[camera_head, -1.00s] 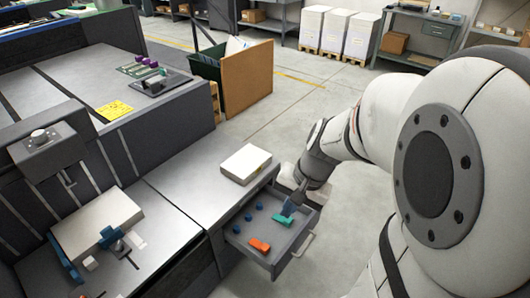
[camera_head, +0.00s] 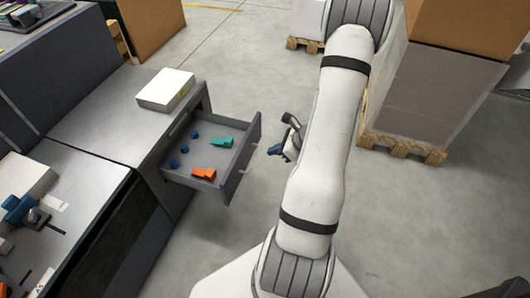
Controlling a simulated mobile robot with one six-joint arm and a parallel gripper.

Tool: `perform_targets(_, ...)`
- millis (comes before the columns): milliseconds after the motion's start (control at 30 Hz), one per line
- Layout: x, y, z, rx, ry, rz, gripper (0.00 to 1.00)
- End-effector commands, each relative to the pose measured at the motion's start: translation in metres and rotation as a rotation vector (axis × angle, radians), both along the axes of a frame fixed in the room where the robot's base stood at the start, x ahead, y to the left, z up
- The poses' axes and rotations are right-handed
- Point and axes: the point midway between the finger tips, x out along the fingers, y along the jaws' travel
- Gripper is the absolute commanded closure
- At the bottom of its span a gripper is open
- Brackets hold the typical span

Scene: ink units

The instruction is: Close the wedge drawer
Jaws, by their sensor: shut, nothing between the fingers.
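The wedge drawer (camera_head: 180,182) stands open, pulled out of the grey bench unit. Its front panel (camera_head: 244,158) faces right and has a pale handle (camera_head: 250,160). Inside lie an orange wedge (camera_head: 203,174), a teal wedge (camera_head: 222,142) and several small blue round pieces (camera_head: 184,149). My gripper (camera_head: 277,154) is outside the drawer, just right of the front panel, with its fingers toward it. It is shut and empty. A gap seems to show between gripper and handle; contact is hard to judge. The arm hides part of the gripper's back.
A white box or pad of paper (camera_head: 166,89) lies on the bench top (camera_head: 110,120) above the drawer. A pallet with large cartons (camera_head: 440,90) stands behind my arm to the right. Open concrete floor (camera_head: 235,50) surrounds the drawer front.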

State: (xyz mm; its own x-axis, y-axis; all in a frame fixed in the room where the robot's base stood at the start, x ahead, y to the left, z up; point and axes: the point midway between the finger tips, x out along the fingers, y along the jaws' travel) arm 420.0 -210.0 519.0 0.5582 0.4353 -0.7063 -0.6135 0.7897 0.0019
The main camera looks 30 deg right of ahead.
Motion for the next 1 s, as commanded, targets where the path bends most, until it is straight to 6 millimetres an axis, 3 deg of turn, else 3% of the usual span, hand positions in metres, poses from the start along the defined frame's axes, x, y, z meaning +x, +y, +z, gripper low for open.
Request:
perform_targets(400, 0.048, 0.039, -0.065, -0.001, 0.001, 0.007, 1.00)
perform_targets(633, 0.072, 0.057, -0.060, -0.003, -0.001, 0.006, 1.00)
perform_targets(1000, 0.078, 0.061, -0.058, -0.002, 0.000, 0.003, 1.00)
